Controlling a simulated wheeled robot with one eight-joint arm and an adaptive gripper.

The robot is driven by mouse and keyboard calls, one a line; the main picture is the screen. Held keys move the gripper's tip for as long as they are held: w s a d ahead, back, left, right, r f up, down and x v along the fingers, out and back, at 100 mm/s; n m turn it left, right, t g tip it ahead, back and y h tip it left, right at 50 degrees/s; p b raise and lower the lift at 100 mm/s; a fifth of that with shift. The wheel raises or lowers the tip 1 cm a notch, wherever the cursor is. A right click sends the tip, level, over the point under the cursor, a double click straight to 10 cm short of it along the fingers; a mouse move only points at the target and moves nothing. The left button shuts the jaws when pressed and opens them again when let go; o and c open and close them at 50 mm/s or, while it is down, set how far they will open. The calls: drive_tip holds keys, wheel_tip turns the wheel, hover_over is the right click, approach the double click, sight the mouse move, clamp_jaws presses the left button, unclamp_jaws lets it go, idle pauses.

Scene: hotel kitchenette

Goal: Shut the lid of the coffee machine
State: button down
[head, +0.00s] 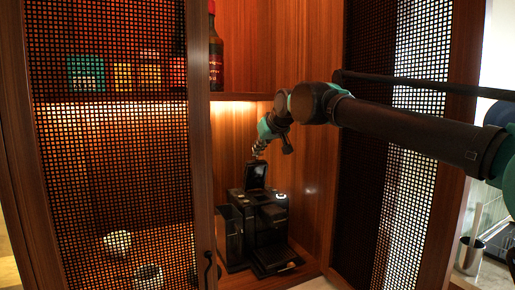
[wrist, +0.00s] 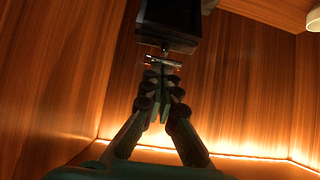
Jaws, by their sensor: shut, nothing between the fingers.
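The black coffee machine (head: 270,222) stands on the floor of the wooden cabinet niche. Its dark lid (head: 255,175) stands raised at the back of the machine's top. My gripper (head: 258,153) is just above the lid's upper edge, fingers pointing down. In the wrist view my gripper (wrist: 161,72) is shut and empty. Its tips are close to a small metallic bar below a dark block (wrist: 168,22), which seems to be part of the coffee machine. I cannot tell whether the fingers touch it.
Mesh doors stand at the left (head: 115,150) and right (head: 400,160) of the niche. A shelf (head: 240,97) above holds a dark bottle (head: 215,55) and several boxes. Cups (head: 117,243) show behind the left mesh. A metal bin (head: 469,256) stands at the far right.

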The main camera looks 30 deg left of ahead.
drive_tip(key=d, duration=0.1)
drive_tip(key=t+y, duration=0.7)
drive_tip(key=y, duration=0.2)
hover_over(278, 212)
drive_tip(key=a, duration=0.1)
drive_tip(key=f, duration=0.7)
drive_tip(key=w+f, duration=0.1)
drive_tip(key=f, duration=0.2)
drive_tip(key=shift+f, duration=0.4)
drive_tip(key=shift+s+d+f, duration=0.15)
drive_tip(key=shift+f, duration=0.45)
drive_tip(key=shift+s+d+f, duration=0.1)
drive_tip(key=shift+f, duration=0.55)
drive_tip(key=shift+s+d+f, duration=0.15)
drive_tip(key=shift+f, duration=0.45)
